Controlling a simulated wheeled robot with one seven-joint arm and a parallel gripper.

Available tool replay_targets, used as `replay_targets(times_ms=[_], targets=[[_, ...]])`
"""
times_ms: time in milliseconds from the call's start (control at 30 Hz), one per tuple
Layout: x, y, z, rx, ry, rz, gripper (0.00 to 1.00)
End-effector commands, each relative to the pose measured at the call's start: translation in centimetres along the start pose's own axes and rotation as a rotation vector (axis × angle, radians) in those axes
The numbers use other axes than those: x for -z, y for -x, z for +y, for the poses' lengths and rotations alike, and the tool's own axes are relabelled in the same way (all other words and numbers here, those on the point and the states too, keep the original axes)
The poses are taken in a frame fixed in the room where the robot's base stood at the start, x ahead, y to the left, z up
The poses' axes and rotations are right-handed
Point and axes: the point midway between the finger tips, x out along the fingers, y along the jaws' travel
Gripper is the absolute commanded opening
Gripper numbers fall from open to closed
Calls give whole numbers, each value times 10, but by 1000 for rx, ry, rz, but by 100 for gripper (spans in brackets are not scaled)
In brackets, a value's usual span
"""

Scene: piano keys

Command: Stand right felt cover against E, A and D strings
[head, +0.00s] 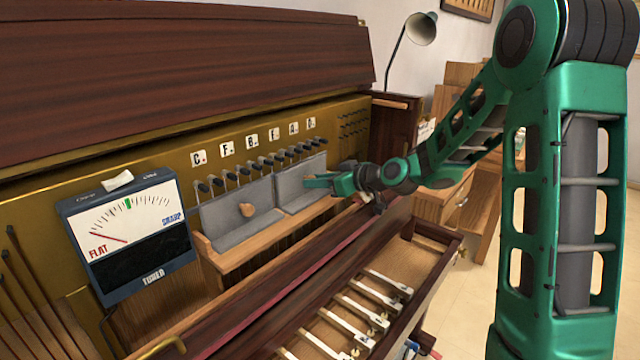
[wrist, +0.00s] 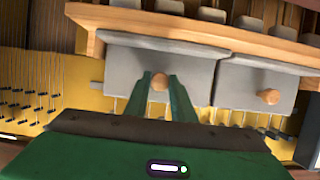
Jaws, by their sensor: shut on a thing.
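The right felt cover (head: 297,172) is a grey panel standing roughly upright on a wooden ledge (head: 262,242), below the E, A and D labels (head: 294,128). My gripper (head: 318,181) reaches it from the right. In the wrist view, which is turned over, the green fingers (wrist: 158,86) are shut on the wooden knob of this right cover (wrist: 125,68). Black-tipped pins show just above the cover's upper edge. The strings behind it are hidden, so I cannot tell whether it touches them.
The left felt cover (head: 222,218), with its own knob, stands beside it on the ledge. A blue tuner (head: 140,262) with a dial is at the left. An open tray (head: 440,237) with several metal-and-white parts lies in front. A lamp (head: 420,28) stands behind.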

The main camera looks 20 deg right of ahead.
Motion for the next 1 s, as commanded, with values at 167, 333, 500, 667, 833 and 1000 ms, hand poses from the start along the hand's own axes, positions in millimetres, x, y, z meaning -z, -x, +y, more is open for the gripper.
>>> replay_targets(times_ms=[167, 333, 500, 667, 833, 1000], targets=[[1, -3, 0, 0, 0, 0, 0], [2, -6, 0, 0, 0, 0, 0], [3, -8, 0, 0, 0, 1, 0], [4, -10, 0, 0, 0, 1, 34], [4, -10, 0, 0, 0, 0, 44], [3, -9, 0, -1, 0, -1, 44]])
